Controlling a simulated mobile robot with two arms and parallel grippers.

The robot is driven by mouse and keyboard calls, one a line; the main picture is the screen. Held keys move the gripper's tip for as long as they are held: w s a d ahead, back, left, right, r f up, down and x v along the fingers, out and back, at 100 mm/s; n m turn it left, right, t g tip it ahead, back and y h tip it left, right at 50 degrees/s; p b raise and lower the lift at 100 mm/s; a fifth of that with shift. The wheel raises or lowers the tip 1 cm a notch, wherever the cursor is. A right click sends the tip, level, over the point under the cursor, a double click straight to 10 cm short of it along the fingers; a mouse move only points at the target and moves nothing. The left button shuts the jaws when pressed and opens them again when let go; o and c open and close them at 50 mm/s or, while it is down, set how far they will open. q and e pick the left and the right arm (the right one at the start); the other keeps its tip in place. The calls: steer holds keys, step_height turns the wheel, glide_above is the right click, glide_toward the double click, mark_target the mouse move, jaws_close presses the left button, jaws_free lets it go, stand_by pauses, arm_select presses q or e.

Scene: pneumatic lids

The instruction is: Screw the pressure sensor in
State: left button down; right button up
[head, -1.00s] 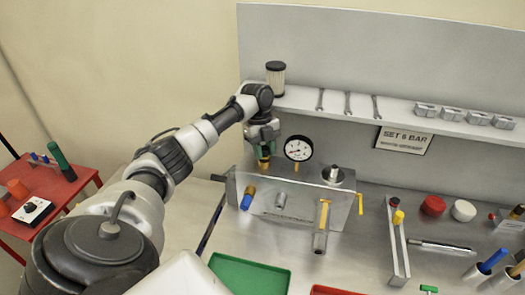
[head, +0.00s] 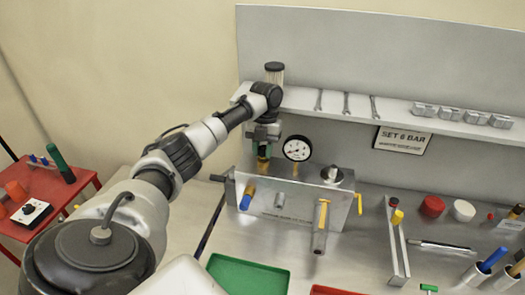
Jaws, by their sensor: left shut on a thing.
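My left gripper (head: 263,146) points straight down over the left end of the metal manifold block (head: 290,212). It is shut on a small part with a brass-yellow and green body, which looks like the pressure sensor (head: 263,164). The sensor is upright at the block's top face; the fingers hide much of it, and I cannot tell how deep its thread sits. A round pressure gauge (head: 297,148) stands on the block just right of the gripper. My right gripper is not in view.
A metal fitting (head: 332,175) and yellow-handled valve (head: 323,214) are on the block's right. A shelf (head: 395,118) with wrenches runs behind, with a dark-capped filter (head: 274,72) beside my wrist. A green tray (head: 248,275) lies in front. Bench right of the block is partly free.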

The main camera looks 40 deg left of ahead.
arm_select(q)
steer(key=shift+s+a+r, duration=0.2)
steer(key=shift+a, duration=0.15)
steer(key=m+y, duration=0.1)
steer(key=m, duration=0.2)
steer(key=shift+a+m, duration=0.1)
steer(key=shift+m, duration=0.3)
steer(key=c, duration=0.8)
jaws_free()
steer(key=shift+w+f, duration=0.15)
steer(key=shift+c, duration=0.7)
